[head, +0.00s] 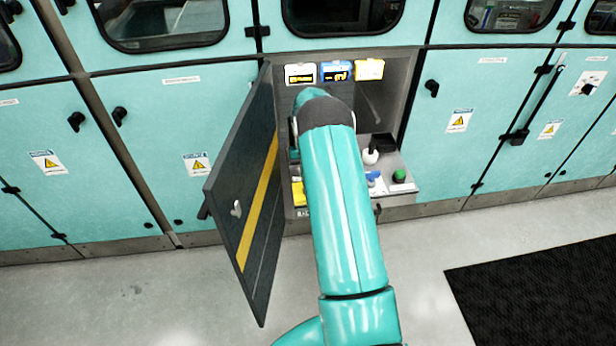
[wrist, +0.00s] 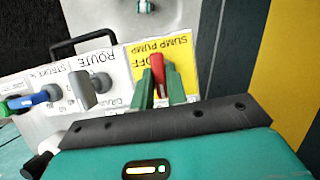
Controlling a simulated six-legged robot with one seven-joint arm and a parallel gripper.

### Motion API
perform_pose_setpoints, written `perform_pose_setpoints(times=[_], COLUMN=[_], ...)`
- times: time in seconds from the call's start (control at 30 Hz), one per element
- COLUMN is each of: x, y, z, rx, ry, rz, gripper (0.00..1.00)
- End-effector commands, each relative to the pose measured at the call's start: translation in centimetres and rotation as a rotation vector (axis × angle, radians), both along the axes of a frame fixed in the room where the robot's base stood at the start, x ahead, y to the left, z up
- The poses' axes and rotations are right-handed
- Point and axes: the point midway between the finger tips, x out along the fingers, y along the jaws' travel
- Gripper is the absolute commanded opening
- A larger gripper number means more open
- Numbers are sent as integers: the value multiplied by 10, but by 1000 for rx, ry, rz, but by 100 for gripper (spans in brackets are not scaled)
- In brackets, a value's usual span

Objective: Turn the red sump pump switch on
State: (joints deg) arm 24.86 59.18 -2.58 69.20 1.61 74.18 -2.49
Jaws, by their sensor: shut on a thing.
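The red sump pump switch (wrist: 158,68) stands on a yellow plate (wrist: 182,48) in the wrist view. The plate reads "SUMP PUMP" and "OFF". My gripper (wrist: 161,82) is shut on the red switch, with one green finger on each side of it. The switch handle points roughly along the fingers; its base is partly hidden by them. In the head view my arm covers the gripper and the red switch, and only a strip of the yellow plate (head: 298,192) shows.
A grey-handled switch (wrist: 82,90) and a blue-handled switch (wrist: 28,101) stand left of the gripper. An open dark door (head: 243,195) with a yellow stripe is close on the arm's left. A green knob (head: 399,175) is on the shelf's right.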

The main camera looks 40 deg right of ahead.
Motion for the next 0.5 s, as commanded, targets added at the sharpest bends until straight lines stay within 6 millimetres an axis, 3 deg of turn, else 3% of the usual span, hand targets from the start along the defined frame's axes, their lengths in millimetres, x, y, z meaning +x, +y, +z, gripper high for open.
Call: perform_pose_setpoints(times=[0.23,0.27,0.33,0.37,0.5], x=[0,0,0,0,0], y=[-1,-1,-1,-1,0], z=[1,1,1,1,0], rx=[-2,-1,-2,-2,0], ry=[-1,-2,-1,-1,-1], rz=[2,1,0,0,0], gripper=[0,18,32,36,36])
